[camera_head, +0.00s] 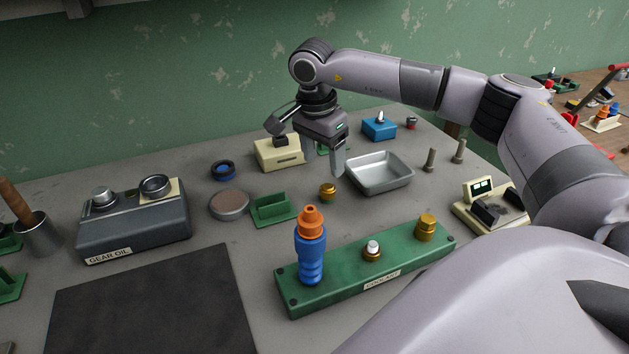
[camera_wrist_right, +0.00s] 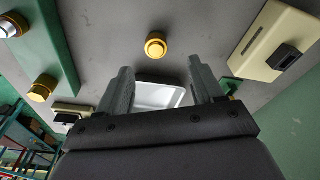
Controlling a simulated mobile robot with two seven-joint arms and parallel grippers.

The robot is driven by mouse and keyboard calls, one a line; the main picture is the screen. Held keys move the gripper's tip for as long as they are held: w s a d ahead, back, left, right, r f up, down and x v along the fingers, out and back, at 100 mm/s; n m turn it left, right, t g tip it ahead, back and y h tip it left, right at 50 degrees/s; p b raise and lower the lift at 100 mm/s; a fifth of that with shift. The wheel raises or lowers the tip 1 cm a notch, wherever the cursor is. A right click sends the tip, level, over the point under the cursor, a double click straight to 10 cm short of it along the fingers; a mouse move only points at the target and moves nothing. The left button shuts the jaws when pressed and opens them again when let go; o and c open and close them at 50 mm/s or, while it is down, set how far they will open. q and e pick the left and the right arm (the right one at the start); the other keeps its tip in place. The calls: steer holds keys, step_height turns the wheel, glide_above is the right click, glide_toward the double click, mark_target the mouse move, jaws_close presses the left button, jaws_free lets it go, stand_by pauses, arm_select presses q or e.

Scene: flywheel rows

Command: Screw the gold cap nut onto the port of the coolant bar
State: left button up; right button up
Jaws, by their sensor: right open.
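The gold cap nut (camera_head: 327,192) stands alone on the grey table behind the coolant bar. It also shows in the right wrist view (camera_wrist_right: 156,45), just beyond the fingertips and roughly centred between them. The green coolant bar (camera_head: 336,285) carries a bare port (camera_head: 372,251) with a pale top and gold base in its middle. A gold cap (camera_head: 426,228) sits on its right end, and a blue fitting with an orange top (camera_head: 311,248) on its left end. My right gripper (camera_head: 324,168) is open and empty, fingers pointing down above the nut. My left gripper is out of view.
A metal tray (camera_head: 380,173) lies right of the nut, and a green bracket (camera_head: 272,209) left of it. A cream block (camera_head: 279,153) stands behind the gripper. A gear oil unit (camera_head: 135,225) and dark mat (camera_head: 150,305) occupy the left.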

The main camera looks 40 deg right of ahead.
mark_target(328, 186)
steer(key=f, duration=0.4)
steer(key=d+f, duration=0.1)
steer(key=f, duration=0.2)
steer(key=shift+s+p, duration=0.3)
steer(key=shift+p, duration=0.1)
steer(key=shift+r, duration=0.1)
steer(key=c, duration=1.2)
